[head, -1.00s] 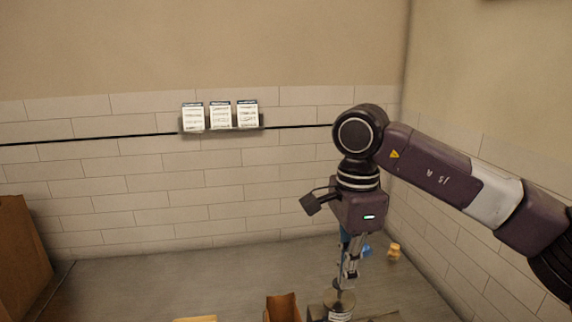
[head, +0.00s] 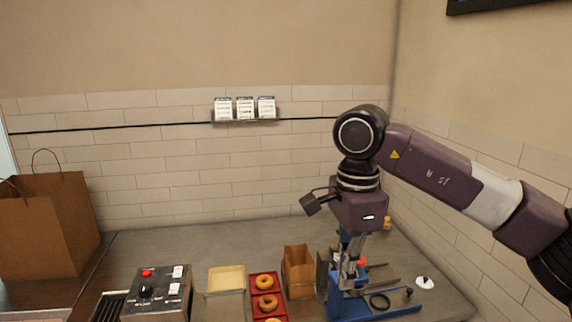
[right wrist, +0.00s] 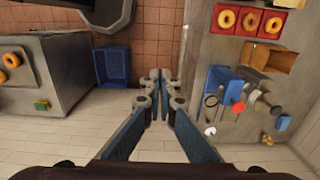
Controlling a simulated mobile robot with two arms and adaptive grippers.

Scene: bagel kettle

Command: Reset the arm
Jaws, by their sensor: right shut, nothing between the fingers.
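My right arm comes in from the right in the head view, with its right gripper (head: 350,274) pointing down in front of the counter's right part. In the right wrist view the right gripper (right wrist: 160,76) has its fingertips together, with nothing between them. Below it in that view is floor, beside the counter's edge. My left gripper is in neither view.
The counter (head: 225,244) holds a control box (head: 158,292), a red tray of bagels (head: 251,288), a small open paper bag (head: 299,274) and a blue rack (head: 345,306) of utensils. A large paper bag (head: 50,225) stands left. A blue crate (right wrist: 112,66) is on the floor.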

